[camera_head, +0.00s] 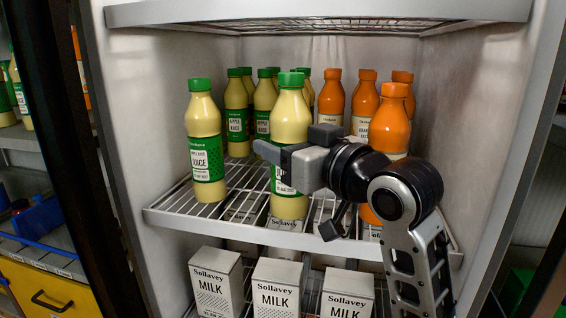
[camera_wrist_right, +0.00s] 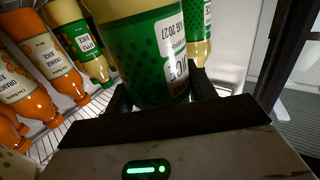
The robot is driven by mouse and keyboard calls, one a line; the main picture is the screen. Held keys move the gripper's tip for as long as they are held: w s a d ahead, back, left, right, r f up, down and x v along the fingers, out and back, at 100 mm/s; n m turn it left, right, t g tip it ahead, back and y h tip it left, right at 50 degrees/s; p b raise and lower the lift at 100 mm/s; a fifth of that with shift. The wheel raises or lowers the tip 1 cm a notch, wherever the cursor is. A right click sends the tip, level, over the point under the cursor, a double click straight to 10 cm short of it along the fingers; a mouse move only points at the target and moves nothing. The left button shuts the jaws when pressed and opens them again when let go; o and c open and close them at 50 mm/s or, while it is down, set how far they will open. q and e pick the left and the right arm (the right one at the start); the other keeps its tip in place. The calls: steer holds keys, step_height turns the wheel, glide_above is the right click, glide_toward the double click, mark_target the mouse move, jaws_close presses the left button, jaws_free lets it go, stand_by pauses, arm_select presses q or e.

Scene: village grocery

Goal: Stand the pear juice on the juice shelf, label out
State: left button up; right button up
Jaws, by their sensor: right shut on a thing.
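My right gripper (camera_head: 290,163) is shut on a pale yellow juice bottle with a green cap (camera_head: 290,110), taken as the pear juice. It also shows in the right wrist view (camera_wrist_right: 148,55), between the fingers (camera_wrist_right: 160,92). The bottle is upright over the front middle of the juice shelf (camera_head: 175,216). I cannot tell whether its base touches the wire. The gripper hides most of its green label in the head view, so the flavour cannot be read. The wrist view shows a dotted green part and a white panel with a date. My left gripper is not in view.
A similar yellow bottle (camera_head: 203,115) stands to the left, with apple juice bottles (camera_head: 236,100) behind. Orange bottles (camera_head: 392,120) stand to the right, close to my wrist. Milk cartons (camera_head: 277,290) fill the shelf below. Another shelf (camera_head: 320,12) hangs above.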

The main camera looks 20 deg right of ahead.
steer(key=shift+d+f+b, duration=0.1)
steer(key=shift+f+b, duration=0.2)
steer(key=shift+f, duration=0.25)
steer(key=shift+w, duration=0.15)
steer(key=o, duration=1.5)
steer(key=shift+f, duration=0.1)
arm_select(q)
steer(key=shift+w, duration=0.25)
